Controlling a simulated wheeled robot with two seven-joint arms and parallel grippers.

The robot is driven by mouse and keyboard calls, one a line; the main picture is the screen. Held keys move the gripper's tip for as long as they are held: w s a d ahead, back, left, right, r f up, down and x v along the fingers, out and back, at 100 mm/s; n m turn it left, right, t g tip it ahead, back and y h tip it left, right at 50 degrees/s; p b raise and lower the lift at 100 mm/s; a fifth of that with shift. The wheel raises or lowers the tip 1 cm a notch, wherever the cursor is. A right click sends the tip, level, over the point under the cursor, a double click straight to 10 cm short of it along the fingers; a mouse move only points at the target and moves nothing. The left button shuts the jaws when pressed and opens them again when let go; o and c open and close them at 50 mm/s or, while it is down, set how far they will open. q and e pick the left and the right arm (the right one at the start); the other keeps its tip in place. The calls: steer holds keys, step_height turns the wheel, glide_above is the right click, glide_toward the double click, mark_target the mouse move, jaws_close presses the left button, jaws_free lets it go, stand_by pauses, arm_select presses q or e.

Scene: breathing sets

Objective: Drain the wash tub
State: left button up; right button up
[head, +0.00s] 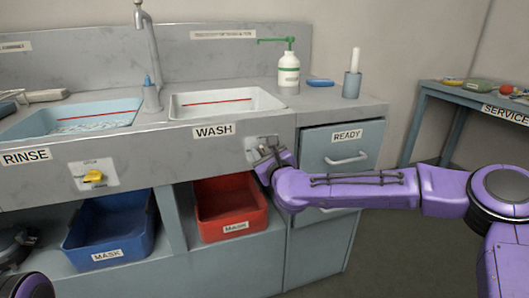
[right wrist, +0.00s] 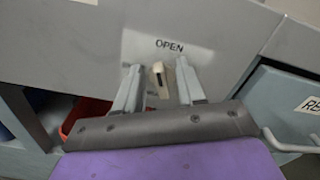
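The wash tub (head: 232,109) is a pale basin with a red line on its inside wall, above the WASH label (head: 213,131). I cannot tell the level of any liquid in it. Its valve plate (head: 252,143) is on the counter front, right of that label. In the right wrist view the plate reads OPEN (right wrist: 169,46), with a small cream-tipped handle (right wrist: 158,68) below the word. My right gripper (head: 264,149) is at the plate. Its two fingers (right wrist: 158,80) are open, one on each side of the handle, with gaps visible. My left gripper is out of view.
The rinse tub (head: 92,128) at left has a yellow valve knob (head: 94,176) below. A drawer handle (head: 348,159) sticks out near my right arm. A bottle (head: 289,75) stands on the counter.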

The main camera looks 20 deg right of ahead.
jaws_close()
steer(key=shift+n, duration=0.3)
steer(key=n+p, duration=0.1)
steer(key=n, duration=0.1)
steer(key=shift+a+n, duration=0.15)
steer(key=shift+n, duration=0.25)
steer(key=n+p, duration=0.1)
steer(key=n, duration=0.2)
steer(key=shift+a+f+n, duration=0.1)
steer(key=shift+n, duration=0.2)
steer(key=n, duration=0.2)
steer(key=n+p, duration=0.1)
steer(key=n, duration=0.1)
steer(key=shift+a+f, duration=0.1)
steer(key=shift+f, duration=0.1)
steer(key=shift+f+n+p, duration=0.2)
steer(key=shift+n+p, duration=0.25)
steer(key=shift+n, duration=0.65)
